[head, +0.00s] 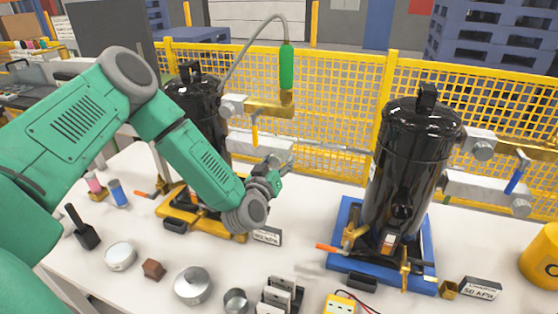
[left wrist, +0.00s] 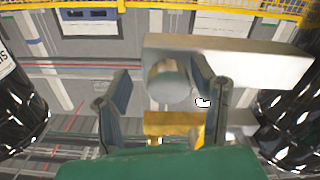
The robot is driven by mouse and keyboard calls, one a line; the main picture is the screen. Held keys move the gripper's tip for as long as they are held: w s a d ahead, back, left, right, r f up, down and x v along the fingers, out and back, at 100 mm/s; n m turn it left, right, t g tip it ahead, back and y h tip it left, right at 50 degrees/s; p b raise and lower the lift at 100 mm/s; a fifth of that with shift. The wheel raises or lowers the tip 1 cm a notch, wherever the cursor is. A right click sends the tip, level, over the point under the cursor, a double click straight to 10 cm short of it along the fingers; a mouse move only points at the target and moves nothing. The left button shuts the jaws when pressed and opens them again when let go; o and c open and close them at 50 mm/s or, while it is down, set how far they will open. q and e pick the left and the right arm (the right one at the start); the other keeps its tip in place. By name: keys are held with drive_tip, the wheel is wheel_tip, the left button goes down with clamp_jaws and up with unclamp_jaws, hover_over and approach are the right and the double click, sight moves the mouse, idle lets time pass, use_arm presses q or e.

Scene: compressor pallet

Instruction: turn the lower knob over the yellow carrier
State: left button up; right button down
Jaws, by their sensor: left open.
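The yellow carrier (head: 178,222) stands on the white table and bears a black compressor tank (head: 200,110). Beside this tank, a round knob (head: 232,105) sits on the upper fitting and a pale bar (head: 250,142) lies lower. My left gripper (head: 280,170) is near the lower bar; the knob there is hidden or too small to tell in the head view. In the left wrist view, a grey round knob (left wrist: 170,83) on a pale bar (left wrist: 235,62) shows between the open fingers of my left gripper (left wrist: 162,85), closer to the right finger. Contact cannot be told. My right gripper is out of view.
A second black tank (head: 410,165) stands on a blue carrier (head: 345,215) at the right. A yellow mesh fence (head: 330,110) runs behind the table. Tins, a block and small tools lie along the front, below my left arm. A green handle (head: 287,68) hangs over the upper fitting.

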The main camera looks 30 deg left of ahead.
use_arm(q)
drive_tip(key=shift+w+a+f, duration=0.15)
drive_tip(key=shift+a+f, duration=0.05)
drive_tip(key=shift+a, duration=0.55)
drive_tip(key=shift+c, duration=1.1)
drive_tip(key=c, duration=0.7)
drive_tip(key=shift+d, duration=0.2)
clamp_jaws()
drive_tip(key=shift+d, duration=0.3)
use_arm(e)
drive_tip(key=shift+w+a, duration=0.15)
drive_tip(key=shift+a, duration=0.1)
use_arm(q)
drive_tip(key=shift+a, duration=0.1)
